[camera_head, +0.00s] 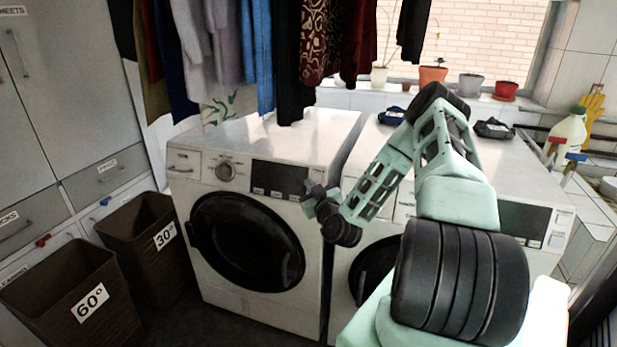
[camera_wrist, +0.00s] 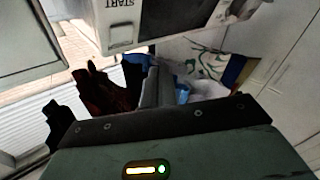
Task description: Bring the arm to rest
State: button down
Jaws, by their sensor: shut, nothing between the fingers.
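My arm (camera_head: 380,182) is bent at the elbow and reaches out over the front of the two washing machines. My gripper (camera_head: 312,190) is at the left end of the forearm, in front of the left machine's control panel. Its fingers also show in the wrist view (camera_wrist: 155,86), close together with nothing between them. It looks apart from the machine, though the exact gap cannot be told.
The left washing machine (camera_head: 307,139) and the right washing machine (camera_head: 480,160) stand side by side. Clothes (camera_head: 262,50) hang above. Brown baskets (camera_head: 75,290) are on the floor at left.

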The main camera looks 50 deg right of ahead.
dwell(0.3)
jog(key=w+a+r+n+g+y, duration=0.1)
jog(key=w+a+n+y, duration=0.25)
jog(key=a, duration=0.45)
jog(key=w+a+r+n+g+y, duration=0.1)
jog(key=w+a+n+y, duration=0.15)
jog(key=a+y, duration=0.4)
jog(key=s+a+r+n+g+y, duration=0.15)
jog(key=a+g, duration=0.35)
jog(key=a, duration=1.2)
jog(key=s+a+r+n+g, duration=0.1)
jog(key=s+a+r+g, duration=0.15)
jog(key=s+a, duration=0.45)
jog(key=s+a+r+n+g, duration=0.2)
jog(key=s+a+g, duration=0.3)
jog(key=s, duration=0.4)
jog(key=s+a+r+g+h, duration=0.1)
jog(key=s+r, duration=0.1)
jog(key=s, duration=0.6)
jog(key=s+a+r+g+h, duration=0.1)
jog(key=s+a+r, duration=0.1)
jog(key=s, duration=0.7)
jog(key=shift+r, duration=0.8)
jog(key=shift+d+m+h, duration=0.1)
jog(key=shift+m+h, duration=0.15)
